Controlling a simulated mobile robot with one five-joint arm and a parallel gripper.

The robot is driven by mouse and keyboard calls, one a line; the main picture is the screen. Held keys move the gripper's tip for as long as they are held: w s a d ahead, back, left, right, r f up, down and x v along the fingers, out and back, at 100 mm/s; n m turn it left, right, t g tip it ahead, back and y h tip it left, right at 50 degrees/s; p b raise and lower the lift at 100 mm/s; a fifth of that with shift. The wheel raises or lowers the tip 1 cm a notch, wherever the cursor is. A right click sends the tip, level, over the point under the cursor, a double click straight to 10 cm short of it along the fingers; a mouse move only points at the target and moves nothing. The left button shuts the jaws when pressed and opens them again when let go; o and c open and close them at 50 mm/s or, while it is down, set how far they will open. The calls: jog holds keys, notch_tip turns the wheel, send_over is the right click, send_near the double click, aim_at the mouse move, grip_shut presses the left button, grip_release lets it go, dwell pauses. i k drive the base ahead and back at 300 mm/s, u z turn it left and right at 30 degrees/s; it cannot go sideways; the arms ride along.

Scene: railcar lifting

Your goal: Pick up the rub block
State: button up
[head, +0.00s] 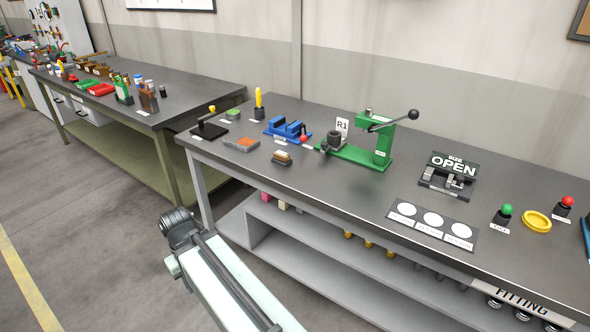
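Several small blocks lie at the left end of the near workbench (330,190). One is a flat orange-brown block on a grey base (241,144). To its right, by the front edge, is a small tan-topped dark block (282,157). Behind them is a small green block (233,113). I cannot tell for sure which is the rub block; their labels are too small to read. Part of my arm shows at the bottom, in front of the bench and apart from the blocks. My gripper's fingers do not show.
A blue vise (288,129), a green press (381,145) and a yellow-handled tool (258,106) stand near the blocks. Right of them are an OPEN sign (453,166) and a card with white circles (432,220). Another bench (200,88) stands at left; floor in front is clear.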

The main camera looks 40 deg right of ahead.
aim_at(283, 159)
jog(key=u, duration=1.25)
jog(key=i, duration=1.35)
jog(key=z, duration=3.05)
